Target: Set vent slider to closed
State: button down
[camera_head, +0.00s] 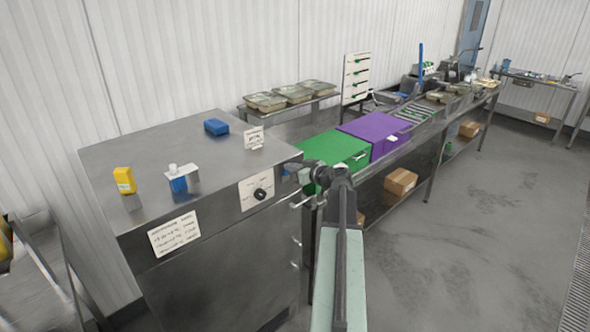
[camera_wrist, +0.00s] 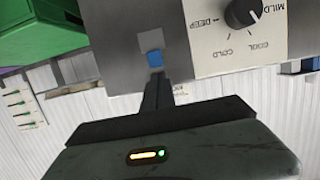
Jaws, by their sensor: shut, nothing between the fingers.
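In the wrist view, a small blue tab (camera_wrist: 155,59), which looks like the vent slider, sits in a pale slot on the steel cabinet face. My gripper (camera_wrist: 158,82) is shut and empty, its dark fingertips just at the tab. I cannot tell whether they touch it. In the head view, my gripper (camera_head: 302,176) is at the right front corner of the steel cabinet (camera_head: 130,245), and the slider is hidden there. No open or closed marking for the slider is readable.
A dark dial (camera_wrist: 242,13) on a white plate is close beside the slider; the dial also shows in the head view (camera_head: 260,194). A green box (camera_head: 335,150) and a purple box (camera_head: 373,128) stand on the bench behind my arm. The right floor is clear.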

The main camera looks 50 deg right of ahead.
aim_at(285, 181)
jog(key=shift+f, duration=0.2)
notch_tip(285, 181, down, 7)
jog(key=b, duration=0.7)
jog(key=shift+r, duration=0.1)
jog(key=shift+s+a+r, duration=0.1)
jog(key=shift+a+r, duration=0.05)
notch_tip(285, 181, up, 5)
jog(key=p, duration=0.6)
jog(key=p+v, duration=0.1)
jog(key=v, duration=0.8)
jog(key=shift+s, duration=0.4)
